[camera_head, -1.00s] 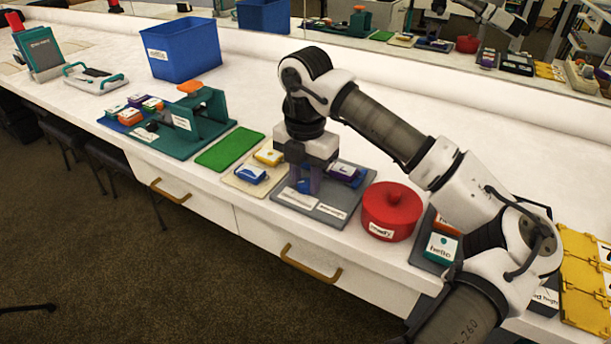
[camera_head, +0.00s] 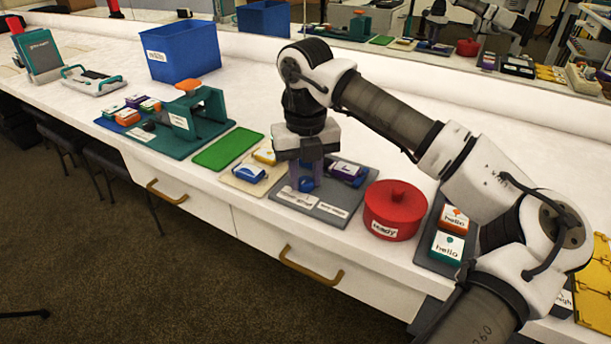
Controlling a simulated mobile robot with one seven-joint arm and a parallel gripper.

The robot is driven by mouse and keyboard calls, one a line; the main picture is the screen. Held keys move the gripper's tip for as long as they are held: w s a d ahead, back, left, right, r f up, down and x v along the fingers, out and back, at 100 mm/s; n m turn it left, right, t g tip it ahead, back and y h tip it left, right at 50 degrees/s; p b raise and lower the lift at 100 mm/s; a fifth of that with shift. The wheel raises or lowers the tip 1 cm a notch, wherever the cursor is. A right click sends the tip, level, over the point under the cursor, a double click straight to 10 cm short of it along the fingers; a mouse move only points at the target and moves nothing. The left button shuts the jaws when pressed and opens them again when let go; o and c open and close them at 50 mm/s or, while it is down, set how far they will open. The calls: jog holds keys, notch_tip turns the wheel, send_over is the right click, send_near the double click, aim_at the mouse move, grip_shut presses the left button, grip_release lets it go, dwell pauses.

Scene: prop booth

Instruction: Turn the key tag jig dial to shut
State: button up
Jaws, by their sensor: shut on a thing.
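My gripper (camera_head: 307,175) points straight down over a grey board (camera_head: 333,203) near the front edge of the counter. Its fingers are closed around a small blue rounded piece (camera_head: 306,185) on that board, which looks like the dial. The fingers hide most of this piece, so its pointing direction cannot be told. Two white labels lie on the front part of the board, a left one (camera_head: 298,198) and a right one (camera_head: 332,209); their words are too small to read. A dark purple box (camera_head: 347,171) with a white top lies at the board's back right.
A red lidded pot (camera_head: 394,209) stands close right of the board. A cream tray (camera_head: 244,183) with blue and yellow boxes is close left, then a green mat (camera_head: 228,150) and a teal press (camera_head: 203,115).

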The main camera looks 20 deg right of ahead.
aim_at(306, 179)
jog(key=n, duration=0.5)
jog(key=shift+n, duration=2.5)
jog(key=o, duration=1)
jog(key=shift+c, duration=0.2)
notch_tip(306, 179, up, 14)
jog(key=p, duration=0.1)
jog(key=shift+f, duration=0.1)
